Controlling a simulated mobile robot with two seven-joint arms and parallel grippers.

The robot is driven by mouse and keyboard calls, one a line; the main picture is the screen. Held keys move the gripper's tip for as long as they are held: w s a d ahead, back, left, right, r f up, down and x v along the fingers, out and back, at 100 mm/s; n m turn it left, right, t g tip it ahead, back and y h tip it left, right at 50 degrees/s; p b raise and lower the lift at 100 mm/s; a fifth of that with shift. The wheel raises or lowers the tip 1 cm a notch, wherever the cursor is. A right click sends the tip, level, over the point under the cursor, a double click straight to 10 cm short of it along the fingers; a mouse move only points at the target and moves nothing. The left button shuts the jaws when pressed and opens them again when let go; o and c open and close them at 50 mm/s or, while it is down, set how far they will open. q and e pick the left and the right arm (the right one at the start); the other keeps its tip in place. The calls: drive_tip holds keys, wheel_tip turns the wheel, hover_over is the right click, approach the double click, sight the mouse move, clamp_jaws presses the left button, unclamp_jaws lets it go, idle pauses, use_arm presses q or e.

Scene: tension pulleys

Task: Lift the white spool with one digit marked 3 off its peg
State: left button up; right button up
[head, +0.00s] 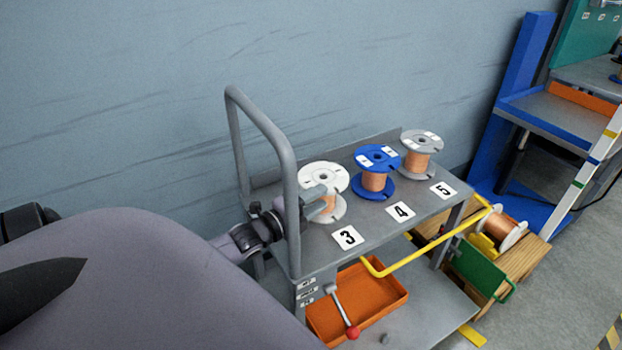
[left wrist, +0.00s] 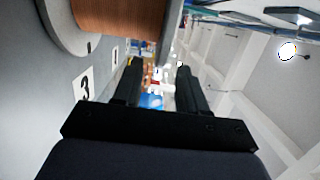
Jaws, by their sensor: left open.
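The white spool (head: 337,177) with copper winding stands upright at the left end of the cart's top shelf, behind the label marked 3 (head: 347,237). Any digit on the spool itself is too small to read. My left gripper (head: 317,203) is open in front of the spool and hides part of its winding and lower flange. In the left wrist view the copper winding (left wrist: 122,16) and a pale flange (left wrist: 62,27) show at the upper left, and the open fingers (left wrist: 159,72) have nothing visible between them. The peg is mostly hidden. My right gripper is not in view.
The cart's grey handle (head: 290,190) rises close beside my left wrist. A blue spool (head: 377,158) and a grey spool (head: 421,142) stand to the right on the same shelf (head: 375,215). An orange tray (head: 385,292) lies below. A wall is behind.

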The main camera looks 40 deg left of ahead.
sight(333, 189)
use_arm(q)
drive_tip(key=shift+w+d+b, duration=0.15)
drive_tip(key=shift+w+b, duration=0.1)
drive_tip(key=shift+w, duration=1.1)
drive_tip(key=shift+w+d+b, duration=0.1)
drive_tip(key=shift+w+b, duration=0.15)
drive_tip(key=shift+w, duration=1.05)
clamp_jaws()
drive_tip(key=shift+r, duration=0.2)
